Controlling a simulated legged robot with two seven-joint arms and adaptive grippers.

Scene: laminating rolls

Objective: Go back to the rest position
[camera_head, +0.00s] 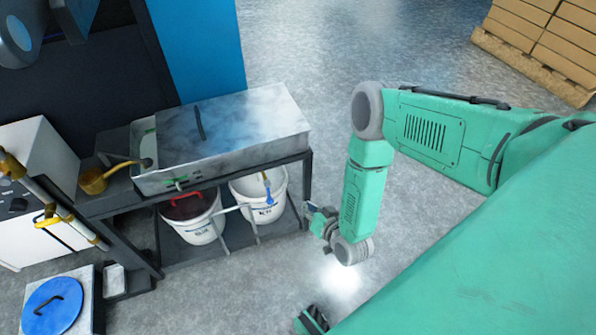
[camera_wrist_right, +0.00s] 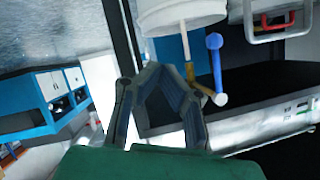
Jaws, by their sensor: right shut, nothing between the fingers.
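My right arm comes in from the right in the head view, with its forearm hanging down. My right gripper (camera_head: 313,212) is small there, just right of the steel machine's stand, above the grey floor. In the right wrist view, the fingertips of the right gripper (camera_wrist_right: 152,70) meet and hold nothing. My left gripper is not in view.
A blue lid (camera_head: 52,306) is at lower left. Stacked boxes (camera_head: 550,35) stand at upper right. Floor (camera_head: 400,40) behind my arm is clear.

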